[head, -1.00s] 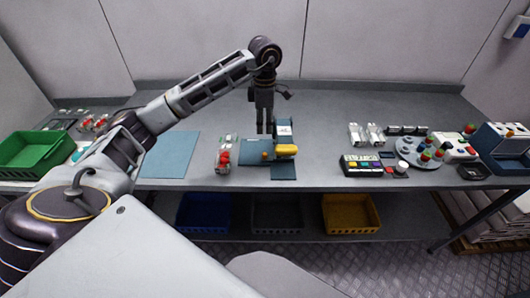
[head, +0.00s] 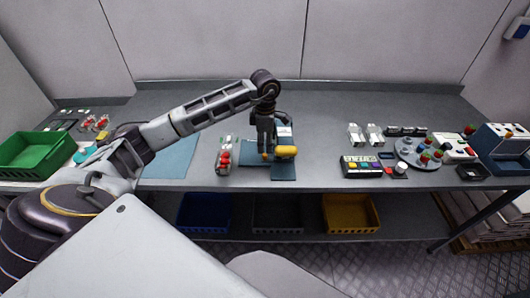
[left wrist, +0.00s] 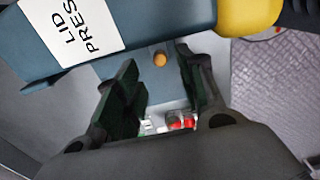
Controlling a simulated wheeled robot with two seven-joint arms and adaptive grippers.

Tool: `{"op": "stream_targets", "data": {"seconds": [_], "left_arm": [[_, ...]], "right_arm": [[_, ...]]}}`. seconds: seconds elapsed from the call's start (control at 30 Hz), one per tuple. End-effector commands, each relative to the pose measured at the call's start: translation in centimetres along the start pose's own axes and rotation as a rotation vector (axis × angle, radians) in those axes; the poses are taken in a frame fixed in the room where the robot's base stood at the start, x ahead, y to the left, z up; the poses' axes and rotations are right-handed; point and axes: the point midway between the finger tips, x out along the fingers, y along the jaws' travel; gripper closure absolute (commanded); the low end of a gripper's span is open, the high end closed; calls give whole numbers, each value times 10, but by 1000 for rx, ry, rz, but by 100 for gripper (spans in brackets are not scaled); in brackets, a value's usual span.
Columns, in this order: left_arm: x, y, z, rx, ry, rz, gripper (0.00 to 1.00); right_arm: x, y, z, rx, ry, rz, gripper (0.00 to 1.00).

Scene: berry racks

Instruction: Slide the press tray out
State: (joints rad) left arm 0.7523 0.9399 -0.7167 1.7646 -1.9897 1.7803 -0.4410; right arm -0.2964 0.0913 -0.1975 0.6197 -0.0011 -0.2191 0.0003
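The lid press (head: 284,131) stands mid-table with a yellow handle (head: 285,151) at its front; its label reads "LID PRES" in the left wrist view (left wrist: 75,25). The blue press tray (head: 250,158) lies at its left side. An orange knob (left wrist: 160,60) stands on the tray in the left wrist view. My left gripper (head: 265,153) points down over the tray, beside the press. In the left wrist view my left gripper (left wrist: 160,75) has its fingers apart, with the knob showing in the gap beyond the tips. Contact cannot be told. My right gripper is out of view.
A clear punnet with red berries (head: 224,157) stands left of the tray, near a blue mat (head: 172,156). A green crate (head: 35,153) is far left. A display box (head: 362,167), clear lids and a round stand (head: 418,155) are right.

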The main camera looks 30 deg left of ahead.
Motion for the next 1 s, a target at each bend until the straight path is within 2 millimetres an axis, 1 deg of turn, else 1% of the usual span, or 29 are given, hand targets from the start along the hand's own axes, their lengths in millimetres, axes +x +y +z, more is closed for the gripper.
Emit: {"op": "stream_targets", "data": {"seconds": [0.03,0.2,0.4,0.6,0.83,0.87,1.0], "left_arm": [[8,-1,0,0,2,-4,61],[29,-1,0,0,1,-3,61],[47,0,0,-1,1,-2,61],[53,0,0,0,0,0,61],[54,0,0,0,1,0,61],[54,0,0,0,0,0,62],[53,0,0,0,0,0,80]], "right_arm": [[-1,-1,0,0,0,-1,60],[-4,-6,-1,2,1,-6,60],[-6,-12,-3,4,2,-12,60],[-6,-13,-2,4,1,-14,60],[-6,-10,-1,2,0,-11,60],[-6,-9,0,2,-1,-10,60],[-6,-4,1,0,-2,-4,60]]}}
